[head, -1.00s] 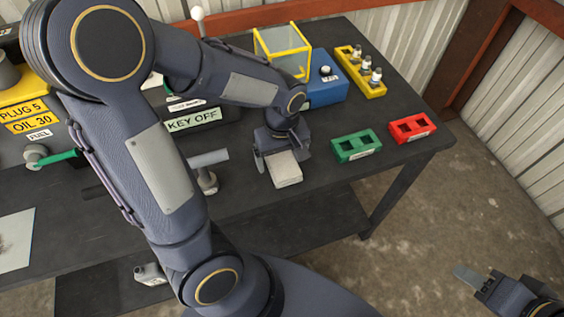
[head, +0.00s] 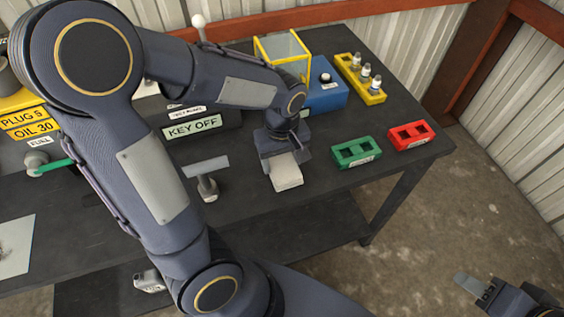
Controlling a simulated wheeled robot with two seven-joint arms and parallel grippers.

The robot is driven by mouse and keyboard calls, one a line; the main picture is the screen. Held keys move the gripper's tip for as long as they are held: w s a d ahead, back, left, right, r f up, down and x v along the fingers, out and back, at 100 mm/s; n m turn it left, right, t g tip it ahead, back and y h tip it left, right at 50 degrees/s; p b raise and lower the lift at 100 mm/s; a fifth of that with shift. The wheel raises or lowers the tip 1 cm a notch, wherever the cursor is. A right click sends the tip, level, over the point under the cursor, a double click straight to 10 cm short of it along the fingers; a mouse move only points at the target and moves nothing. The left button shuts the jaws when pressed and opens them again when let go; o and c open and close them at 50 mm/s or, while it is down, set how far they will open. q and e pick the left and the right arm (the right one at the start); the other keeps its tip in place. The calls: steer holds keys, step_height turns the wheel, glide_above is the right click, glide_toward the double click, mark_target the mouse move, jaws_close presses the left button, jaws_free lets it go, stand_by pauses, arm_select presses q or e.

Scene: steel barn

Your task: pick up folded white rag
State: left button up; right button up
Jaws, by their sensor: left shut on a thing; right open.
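The folded white rag (head: 287,176) lies at the front part of the dark workbench in the head view, a small pale block shape. My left gripper (head: 281,159) points down over it and is shut on its rear part. The front part of the rag sticks out toward the bench edge. I cannot tell whether the rag is clear of the bench top. My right gripper (head: 474,290) is at the lower right, open and empty, over the floor and away from the bench.
Behind are a blue box (head: 325,93), a yellow rack (head: 360,80) with small bottles and a yellow-framed clear box (head: 283,50).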

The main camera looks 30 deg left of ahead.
arm_select(q)
steer(key=s+d+r, duration=0.1)
steer(key=s+r, duration=1)
steer(key=s, duration=0.3)
steer(key=shift+r, duration=0.15)
steer(key=shift+d, duration=0.1)
